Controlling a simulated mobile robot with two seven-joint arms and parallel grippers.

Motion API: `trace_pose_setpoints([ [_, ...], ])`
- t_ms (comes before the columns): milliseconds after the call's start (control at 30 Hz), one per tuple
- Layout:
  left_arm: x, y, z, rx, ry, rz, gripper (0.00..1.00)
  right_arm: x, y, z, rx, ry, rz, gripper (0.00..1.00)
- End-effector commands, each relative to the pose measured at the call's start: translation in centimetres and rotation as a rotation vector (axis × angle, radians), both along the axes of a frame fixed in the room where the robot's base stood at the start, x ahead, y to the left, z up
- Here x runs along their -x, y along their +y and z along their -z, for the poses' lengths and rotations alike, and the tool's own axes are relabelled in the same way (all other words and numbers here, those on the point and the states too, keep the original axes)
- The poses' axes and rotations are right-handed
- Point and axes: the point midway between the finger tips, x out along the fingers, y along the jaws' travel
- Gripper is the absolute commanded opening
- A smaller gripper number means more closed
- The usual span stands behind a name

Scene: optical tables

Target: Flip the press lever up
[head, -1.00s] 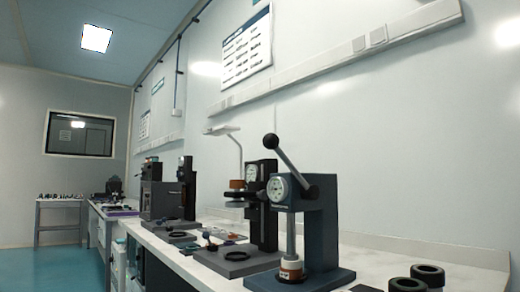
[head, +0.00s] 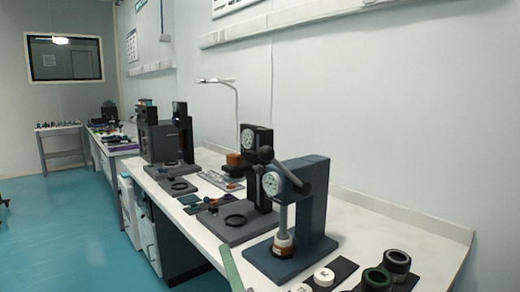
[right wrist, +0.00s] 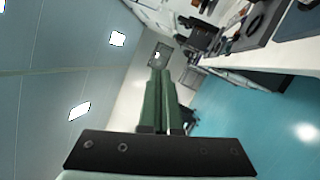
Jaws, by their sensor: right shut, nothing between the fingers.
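The blue arbor press (head: 315,212) stands on the white bench at the right of the head view. Its lever (head: 285,172) slants up and left from the hub, ending in a dark ball knob (head: 266,154) that overlaps the black press behind. A round dial sits on its front, and a white and orange piece (head: 283,243) is under the ram. My right gripper (head: 231,268) shows only as a green strip at the bottom edge, in front of and below the press, apart from the lever. In the right wrist view its green fingers (right wrist: 160,98) are shut and empty. My left gripper is not in view.
A black press (head: 257,170) stands just behind the blue one. Dark rings (head: 397,262) and white round pieces (head: 324,277) lie at the bench's front right. More devices and a lamp (head: 236,95) stand farther back. Blue floor (head: 70,230) is open at left.

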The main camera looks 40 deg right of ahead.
Motion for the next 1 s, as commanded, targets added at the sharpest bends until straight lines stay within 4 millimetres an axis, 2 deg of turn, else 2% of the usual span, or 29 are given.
trace_pose_setpoints([
  [33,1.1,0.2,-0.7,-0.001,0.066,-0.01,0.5,0.0,-1.1,-3.3,0.041,0.005,0.074,0.0],
  [100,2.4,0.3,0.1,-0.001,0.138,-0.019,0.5,0.3,-2.4,-4.9,0.086,0.018,0.164,0.0],
  [200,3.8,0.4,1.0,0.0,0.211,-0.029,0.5,0.6,-3.7,-6.4,0.127,0.034,0.256,0.0],
  [367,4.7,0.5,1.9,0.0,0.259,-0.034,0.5,0.9,-4.6,-7.1,0.151,0.049,0.319,0.0],
  [733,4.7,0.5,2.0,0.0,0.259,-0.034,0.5,0.8,-4.7,-7.0,0.152,0.05,0.32,0.0],
  [867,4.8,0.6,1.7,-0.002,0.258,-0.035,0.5,-0.2,-5.2,-7.4,0.153,0.049,0.32,0.0],
  [1000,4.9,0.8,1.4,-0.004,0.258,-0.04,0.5,-2.3,-6.3,-8.3,0.154,0.047,0.322,0.0],
])
